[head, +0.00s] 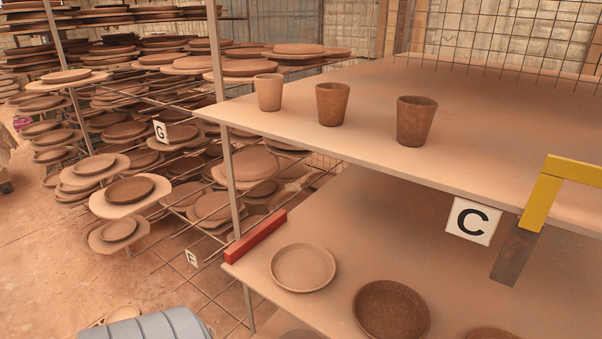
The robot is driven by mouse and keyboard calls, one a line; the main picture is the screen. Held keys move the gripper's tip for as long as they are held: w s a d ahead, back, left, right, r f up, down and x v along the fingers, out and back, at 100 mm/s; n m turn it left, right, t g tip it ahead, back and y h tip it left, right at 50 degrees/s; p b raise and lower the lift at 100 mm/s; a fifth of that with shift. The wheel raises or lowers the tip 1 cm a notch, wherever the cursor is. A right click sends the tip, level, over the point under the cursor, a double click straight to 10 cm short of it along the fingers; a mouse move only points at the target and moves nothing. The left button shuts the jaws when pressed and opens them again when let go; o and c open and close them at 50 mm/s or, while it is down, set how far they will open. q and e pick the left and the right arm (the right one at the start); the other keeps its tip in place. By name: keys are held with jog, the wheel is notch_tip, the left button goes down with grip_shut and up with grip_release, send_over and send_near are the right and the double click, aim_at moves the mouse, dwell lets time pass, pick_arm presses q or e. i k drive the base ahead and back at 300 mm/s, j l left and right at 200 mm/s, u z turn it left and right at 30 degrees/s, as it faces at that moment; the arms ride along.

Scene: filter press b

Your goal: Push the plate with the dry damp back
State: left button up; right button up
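A light, dry-looking plate (303,267) lies on the lower shelf (345,215) at the left, a little back from its front edge. A darker brown, damp-looking plate (391,310) lies to its right, apart from it. Part of another brown plate (492,334) shows at the bottom edge, cut off by the frame. Neither of my grippers is in view.
The upper shelf (480,110) holds a pale cup (269,92) and two brown cups (332,104) (416,121). A "C" sign (472,221), a yellow bracket (541,196) and a red bar (256,237) sit at shelf edges. Racks of plates stand left.

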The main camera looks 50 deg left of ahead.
aim_at(298, 267)
jog(key=u, duration=1.65)
jog(key=i+j, duration=0.6)
jog(key=j, duration=0.2)
jog(key=k+j+u, duration=0.05)
